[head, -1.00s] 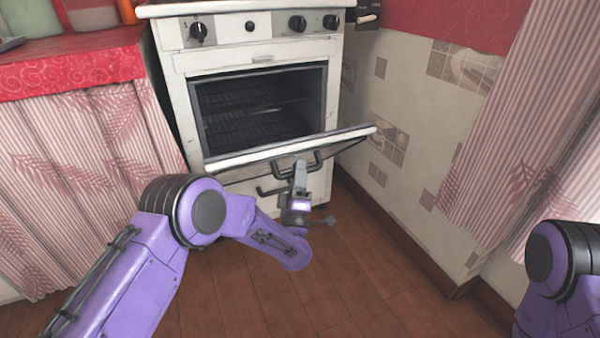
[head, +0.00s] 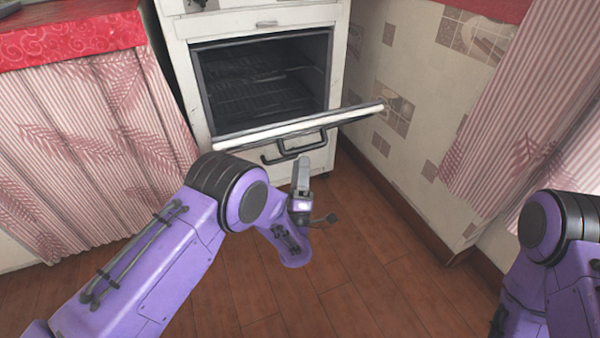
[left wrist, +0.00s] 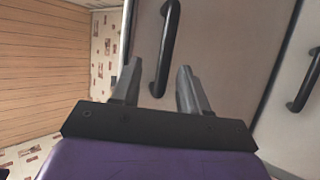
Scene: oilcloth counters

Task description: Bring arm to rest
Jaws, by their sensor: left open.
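My left arm (head: 165,250) is purple and reaches in from the left of the head view. Its gripper (head: 301,172) is in front of the oven, just below the dark handle (head: 300,146) of the lowered oven door (head: 350,114).
The white oven (head: 178,75) stands open with a rack inside. A red-topped counter (head: 75,40) with a striped curtain (head: 90,150) is at the left. A tiled wall (head: 410,110) and another curtain (head: 520,130) are at the right. The wooden floor (head: 350,270) is clear.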

